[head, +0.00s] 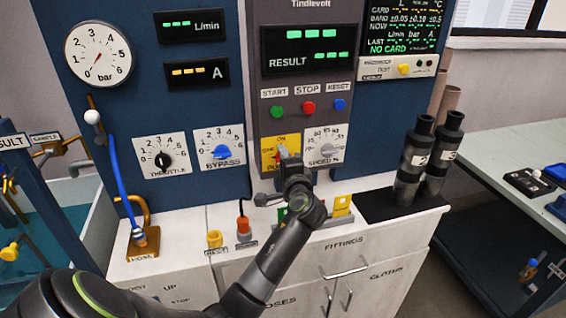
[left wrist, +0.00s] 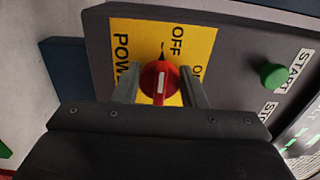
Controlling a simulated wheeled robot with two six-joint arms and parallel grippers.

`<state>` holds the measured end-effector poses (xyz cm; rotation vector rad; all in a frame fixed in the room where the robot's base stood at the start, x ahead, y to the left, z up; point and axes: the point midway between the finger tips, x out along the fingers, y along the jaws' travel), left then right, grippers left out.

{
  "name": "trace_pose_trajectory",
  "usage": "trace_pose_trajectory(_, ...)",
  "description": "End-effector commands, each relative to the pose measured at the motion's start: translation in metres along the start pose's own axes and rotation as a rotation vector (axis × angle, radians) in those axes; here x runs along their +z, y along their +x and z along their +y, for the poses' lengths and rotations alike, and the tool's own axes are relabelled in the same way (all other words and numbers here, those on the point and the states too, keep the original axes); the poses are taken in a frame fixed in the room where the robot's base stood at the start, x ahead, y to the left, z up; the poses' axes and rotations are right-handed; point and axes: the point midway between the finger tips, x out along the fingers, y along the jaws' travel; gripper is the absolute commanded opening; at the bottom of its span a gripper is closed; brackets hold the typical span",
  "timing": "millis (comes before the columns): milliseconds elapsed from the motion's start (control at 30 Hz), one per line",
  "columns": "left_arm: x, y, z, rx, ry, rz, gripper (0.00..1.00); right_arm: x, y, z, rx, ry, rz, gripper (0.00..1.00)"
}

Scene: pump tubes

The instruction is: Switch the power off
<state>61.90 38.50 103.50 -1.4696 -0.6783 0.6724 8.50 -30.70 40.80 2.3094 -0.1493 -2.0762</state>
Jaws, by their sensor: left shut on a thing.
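The power switch is a red rotary knob (left wrist: 160,78) on a yellow plate (left wrist: 200,45) marked POWER, ON and OFF. In the head view the yellow plate (head: 268,160) is on the grey control column, mostly behind my left gripper (head: 291,166). In the left wrist view my left gripper (left wrist: 160,88) has one finger on each side of the knob and is shut on it. The knob's dark tip points toward OFF, and its white line runs along the same direction. My right gripper is not in view.
Green START (head: 277,111), red STOP (head: 308,107) and blue RESET (head: 340,104) buttons are just above. A speed dial (head: 327,148) is close on the right and a bypass dial (head: 221,151) on the left. Displays (head: 310,50) are lit. Dark cylinders (head: 414,155) stand to the right.

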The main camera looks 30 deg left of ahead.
Motion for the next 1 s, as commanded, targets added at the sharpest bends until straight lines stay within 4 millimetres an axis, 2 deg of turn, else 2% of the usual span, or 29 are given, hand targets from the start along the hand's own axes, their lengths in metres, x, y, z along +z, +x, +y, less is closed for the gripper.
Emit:
trace_pose_trajectory(400, -0.0002, 0.0001, -0.001, -0.001, -0.01, 0.001, 0.15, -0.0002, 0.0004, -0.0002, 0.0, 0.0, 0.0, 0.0)
trace_pose_trajectory(433, -0.0002, 0.0001, -0.001, -0.001, -0.01, 0.001, 0.39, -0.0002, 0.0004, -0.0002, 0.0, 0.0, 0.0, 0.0)
trace_pose_trajectory(600, -0.0002, 0.0, -0.0008, -0.001, -0.009, 0.0, 0.59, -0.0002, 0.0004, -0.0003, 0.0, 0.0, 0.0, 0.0)
trace_pose_trajectory(1000, -0.0002, 0.0005, -0.0004, 0.0, -0.008, 0.001, 0.59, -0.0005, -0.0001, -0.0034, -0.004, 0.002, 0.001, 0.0)
